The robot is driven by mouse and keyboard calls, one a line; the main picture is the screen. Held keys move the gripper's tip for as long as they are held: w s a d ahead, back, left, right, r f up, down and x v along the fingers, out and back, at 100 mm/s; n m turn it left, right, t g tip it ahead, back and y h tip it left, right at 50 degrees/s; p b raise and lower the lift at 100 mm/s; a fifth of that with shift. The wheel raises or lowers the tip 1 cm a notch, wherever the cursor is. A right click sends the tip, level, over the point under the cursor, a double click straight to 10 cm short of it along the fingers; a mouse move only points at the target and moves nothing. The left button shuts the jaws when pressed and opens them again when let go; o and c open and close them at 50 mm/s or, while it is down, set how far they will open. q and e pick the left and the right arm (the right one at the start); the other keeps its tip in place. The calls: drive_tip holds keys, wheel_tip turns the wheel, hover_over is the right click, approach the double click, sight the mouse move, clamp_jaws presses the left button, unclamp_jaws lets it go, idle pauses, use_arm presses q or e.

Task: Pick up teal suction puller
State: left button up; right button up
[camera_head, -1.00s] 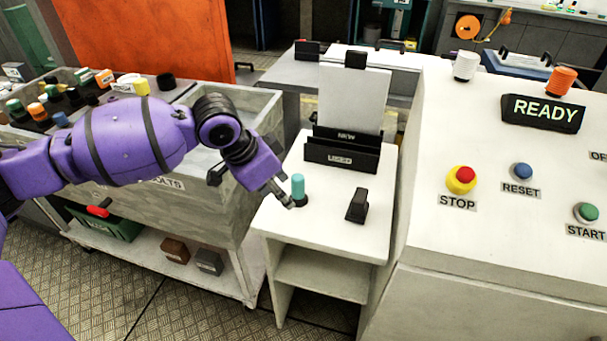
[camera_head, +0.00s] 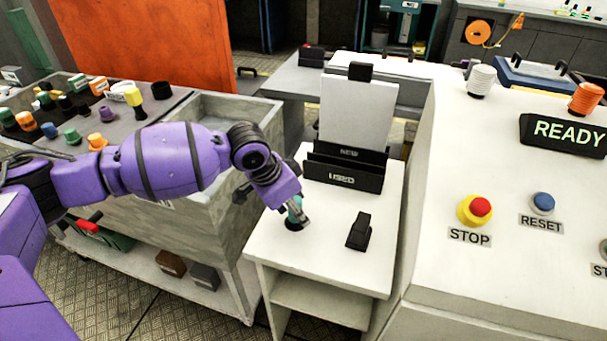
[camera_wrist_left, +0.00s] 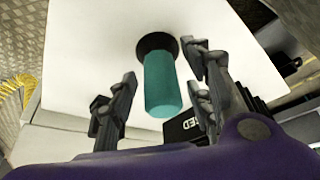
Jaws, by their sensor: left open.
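The teal suction puller (camera_head: 293,215) stands upright on its dark base on the white stand (camera_head: 325,250). In the head view my left gripper (camera_head: 300,218) is at the puller and hides part of it. In the left wrist view the puller's teal handle (camera_wrist_left: 161,82) shows between the two open fingers of my left gripper (camera_wrist_left: 158,100). There is a gap on each side, and the fingers do not appear to touch the handle. My right gripper is not in view.
A black holder labelled NEW and USED (camera_head: 343,172) with a pale panel (camera_head: 355,115) stands behind the puller. A small black object (camera_head: 359,232) lies to its right. A grey bin (camera_head: 225,235) is at the left, the control console (camera_head: 510,265) at the right.

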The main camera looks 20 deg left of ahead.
use_arm(q)
drive_tip(key=shift+f, duration=0.1)
drive_tip(key=c, duration=1.1)
clamp_jaws()
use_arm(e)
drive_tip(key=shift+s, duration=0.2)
